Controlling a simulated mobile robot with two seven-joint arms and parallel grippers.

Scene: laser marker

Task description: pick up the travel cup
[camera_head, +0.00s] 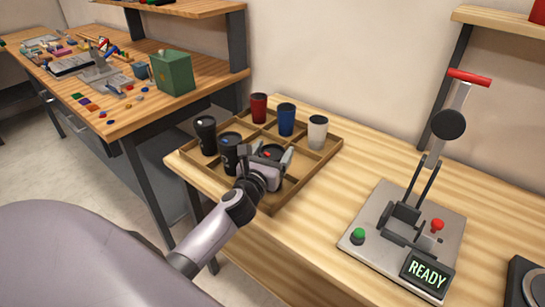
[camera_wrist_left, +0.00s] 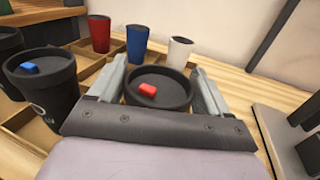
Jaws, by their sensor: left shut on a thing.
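My left gripper (camera_head: 270,157) is shut on a dark travel cup with a red tab on its lid, at the front of the wooden divided tray (camera_head: 322,160). In the left wrist view this travel cup (camera_wrist_left: 158,91) sits between the two grey fingers, lid up; its lower body is hidden by the gripper. From these views I cannot tell whether it touches the tray floor. Another dark cup with a blue tab (camera_head: 228,152) stands just left of the gripper; it also shows in the left wrist view (camera_wrist_left: 45,95). My right gripper is not in view.
A black cup (camera_head: 206,135), a red cup (camera_head: 259,107), a blue cup (camera_head: 286,119) and a white cup (camera_head: 317,132) stand in the tray. A lever press (camera_head: 405,225) with a READY display stands on the right. Bare tabletop lies between them.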

